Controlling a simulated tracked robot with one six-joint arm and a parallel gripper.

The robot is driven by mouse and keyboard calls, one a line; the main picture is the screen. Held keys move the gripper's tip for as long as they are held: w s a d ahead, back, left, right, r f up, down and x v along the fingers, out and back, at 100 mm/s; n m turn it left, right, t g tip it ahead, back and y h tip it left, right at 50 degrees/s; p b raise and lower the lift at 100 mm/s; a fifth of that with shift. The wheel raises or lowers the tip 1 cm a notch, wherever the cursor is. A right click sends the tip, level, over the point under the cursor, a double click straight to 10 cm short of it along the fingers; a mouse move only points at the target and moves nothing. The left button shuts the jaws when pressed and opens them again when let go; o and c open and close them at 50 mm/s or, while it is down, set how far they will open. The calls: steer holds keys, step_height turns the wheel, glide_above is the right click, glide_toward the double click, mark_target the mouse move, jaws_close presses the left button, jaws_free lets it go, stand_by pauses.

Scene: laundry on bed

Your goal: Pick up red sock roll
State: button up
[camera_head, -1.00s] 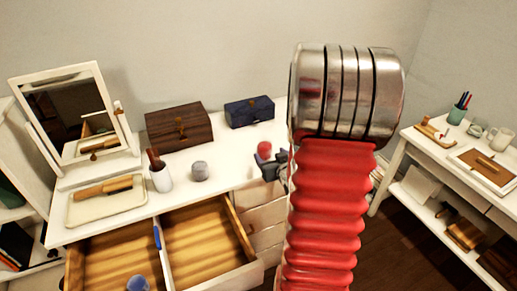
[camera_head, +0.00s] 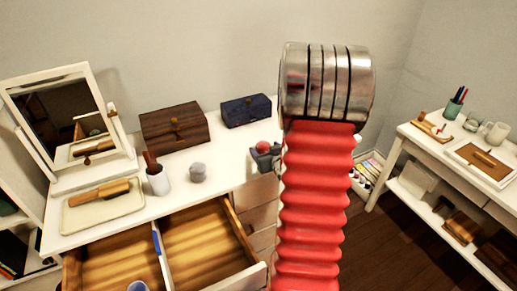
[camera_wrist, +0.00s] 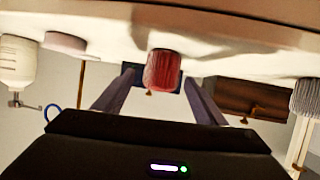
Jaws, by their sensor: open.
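The red sock roll (camera_head: 263,147) sits on the white dresser top near its right end. In the wrist view the red sock roll (camera_wrist: 162,72) is at the upper middle, below the pale dresser top, as that view looks upside down. My gripper (camera_head: 266,160) is at the roll, partly hidden by my arm in the head view. In the wrist view my gripper (camera_wrist: 160,80) is open, with one finger on each side of the roll. A gap shows on both sides; whether the fingers reach far enough past it is unclear.
A brown box (camera_head: 174,127) and a blue box (camera_head: 246,110) are behind. An open drawer (camera_head: 203,235) juts out in front.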

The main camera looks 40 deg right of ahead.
mark_target(265, 147)
steer(key=shift+d, duration=0.15)
steer(key=shift+w, duration=0.1)
stand_by(0.3)
steer(key=c, duration=1.1)
steer(key=shift+r, duration=0.1)
steer(key=shift+c, duration=0.2)
steer(key=shift+r, duration=4.95)
